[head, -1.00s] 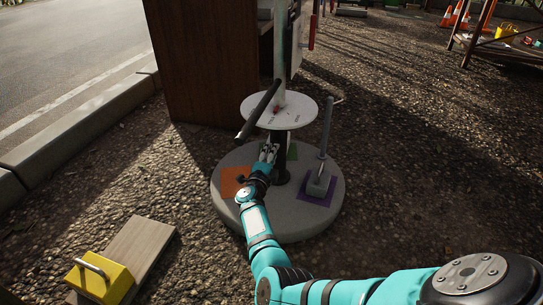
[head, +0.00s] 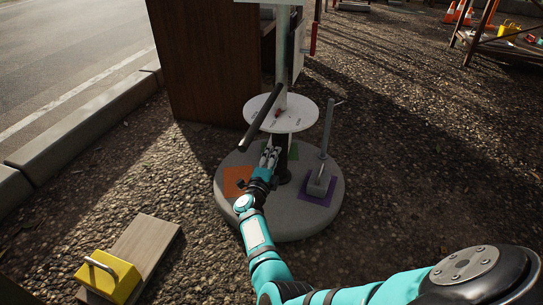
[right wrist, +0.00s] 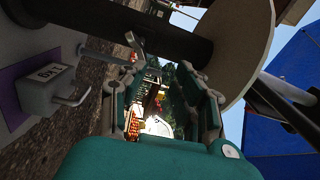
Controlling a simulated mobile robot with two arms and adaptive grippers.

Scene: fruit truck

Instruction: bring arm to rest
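My teal right arm comes in from the lower right of the head view. Its right gripper (head: 269,156) is above the round grey base (head: 285,219), just below the white disc (head: 293,121) and close to the dark post. In the right wrist view the right gripper (right wrist: 160,104) has its two fingers apart, with nothing held between them. A dark bar and the pale disc (right wrist: 237,45) lie close above the fingers there. I cannot tell whether they touch. My left gripper is not in view.
The base carries an orange square (head: 236,177), a green square, and a grey block (head: 320,184) on a purple square. A long dark bar (head: 260,118) slants over the disc. A yellow handled block (head: 108,277) and board lie lower left. A brown cabinet (head: 207,60) stands behind.

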